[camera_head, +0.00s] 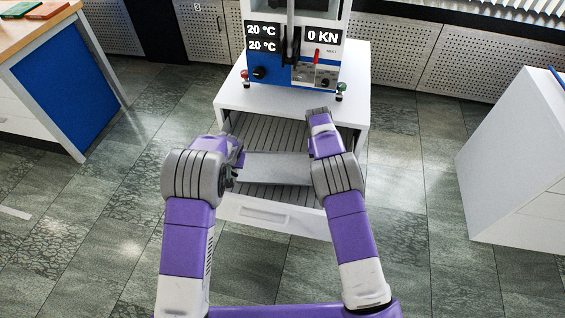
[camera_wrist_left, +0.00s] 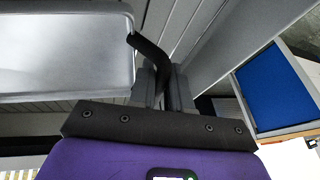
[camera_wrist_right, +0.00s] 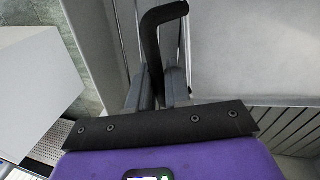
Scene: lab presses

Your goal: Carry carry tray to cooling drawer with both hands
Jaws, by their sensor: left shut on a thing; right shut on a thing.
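The carry tray (camera_head: 275,168) is a flat, empty grey metal tray, partly hidden by my arms. It is level over the ribbed floor of the open cooling drawer (camera_head: 262,218), below the press; I cannot tell whether it touches the floor. My left gripper (camera_wrist_left: 163,88) is shut on the tray's black handle (camera_wrist_left: 148,52) at its left side. My right gripper (camera_wrist_right: 160,88) is shut on the other black handle (camera_wrist_right: 152,40) at its right side. The tray also shows in the left wrist view (camera_wrist_left: 70,50) and the right wrist view (camera_wrist_right: 250,50).
A press (camera_head: 290,50) with temperature and force displays stands on the white drawer cabinet (camera_head: 350,105) behind. A wooden-topped bench with a blue side panel (camera_head: 65,95) is at the left. A white cabinet (camera_head: 515,150) is at the right. Floor is clear on both sides.

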